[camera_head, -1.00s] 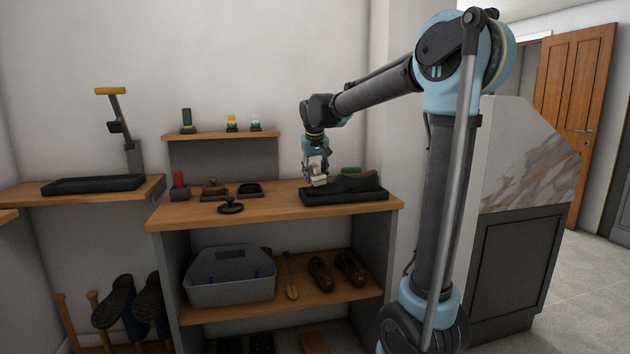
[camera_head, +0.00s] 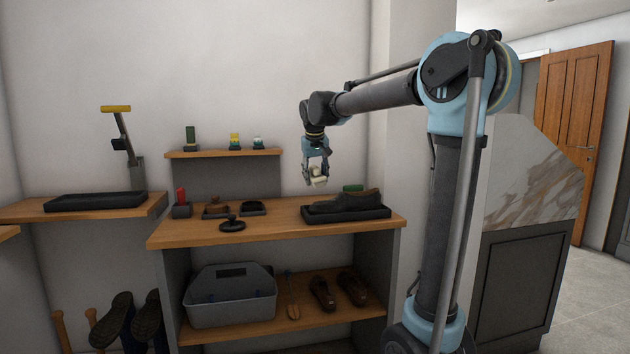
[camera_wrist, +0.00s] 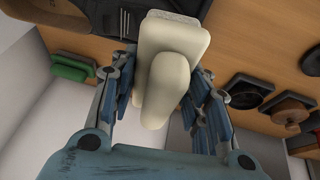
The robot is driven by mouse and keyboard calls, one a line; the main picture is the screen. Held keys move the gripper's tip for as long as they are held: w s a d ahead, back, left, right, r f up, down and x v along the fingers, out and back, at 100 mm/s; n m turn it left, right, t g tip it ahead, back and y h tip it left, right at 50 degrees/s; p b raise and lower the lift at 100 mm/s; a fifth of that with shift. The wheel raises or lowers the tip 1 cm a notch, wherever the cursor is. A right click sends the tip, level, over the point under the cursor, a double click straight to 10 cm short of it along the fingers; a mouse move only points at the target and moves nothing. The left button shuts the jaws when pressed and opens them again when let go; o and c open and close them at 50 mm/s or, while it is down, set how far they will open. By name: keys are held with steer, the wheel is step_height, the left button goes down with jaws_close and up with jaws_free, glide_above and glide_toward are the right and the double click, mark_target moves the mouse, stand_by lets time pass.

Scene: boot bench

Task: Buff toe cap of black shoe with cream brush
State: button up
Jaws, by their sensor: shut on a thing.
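My gripper (camera_head: 317,181) is shut on the cream brush (camera_head: 318,173) and holds it in the air above the bench, a little up and left of the shoe. In the wrist view the cream brush (camera_wrist: 165,75) sits between the fingers, its bristle end pointing away from the gripper. The black shoe (camera_head: 352,200) lies in a dark tray (camera_head: 345,215) on the right of the bench top, toe to the left. Part of the shoe (camera_wrist: 75,12) shows at the upper left of the wrist view. The brush looks apart from the shoe.
A green-topped brush (camera_head: 353,188) lies behind the tray. A small shelf (camera_head: 222,153) stands behind.

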steer(key=shift+f, duration=0.1)
stand_by(0.3)
steer(key=shift+y, duration=0.3)
steer(key=shift+d+x, duration=0.15)
steer(key=shift+x, duration=1.35)
steer(key=shift+d+x, duration=0.15)
steer(key=shift+x, duration=1.4)
steer(key=shift+s+f, duration=0.15)
steer(key=shift+f, duration=0.8)
steer(key=shift+d, duration=0.1)
